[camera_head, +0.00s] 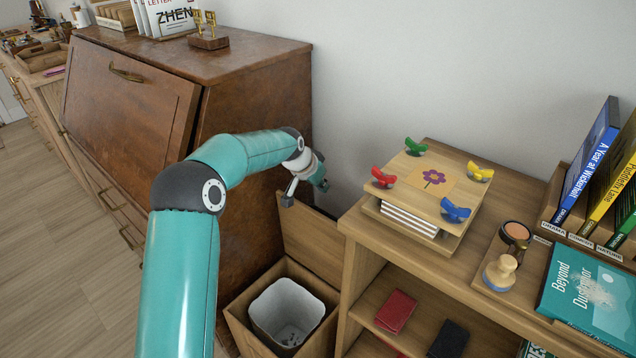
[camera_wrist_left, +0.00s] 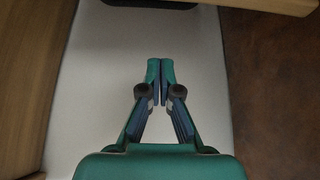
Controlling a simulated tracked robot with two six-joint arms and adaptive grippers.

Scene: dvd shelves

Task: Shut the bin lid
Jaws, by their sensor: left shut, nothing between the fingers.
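The bin (camera_head: 240,319) is a wooden box with a white liner (camera_head: 287,310) and stands on the floor between the brown cabinet and the shelf. Its wooden lid (camera_head: 309,243) is open and stands up at the back of the bin, toward the wall. My left gripper (camera_head: 320,183) is at the lid's upper edge, on its wall side; I cannot tell whether it touches the lid. In the left wrist view its fingers (camera_wrist_left: 160,68) are together and empty, with the pale wall behind them. My right gripper is not in view.
The brown cabinet (camera_head: 255,102) rises to the left of the bin. The shelf (camera_head: 405,262) at the right carries a wooden press (camera_head: 462,200) with coloured wing nuts, a stamp (camera_head: 500,272) and books (camera_head: 592,300). The space above the bin's opening is clear.

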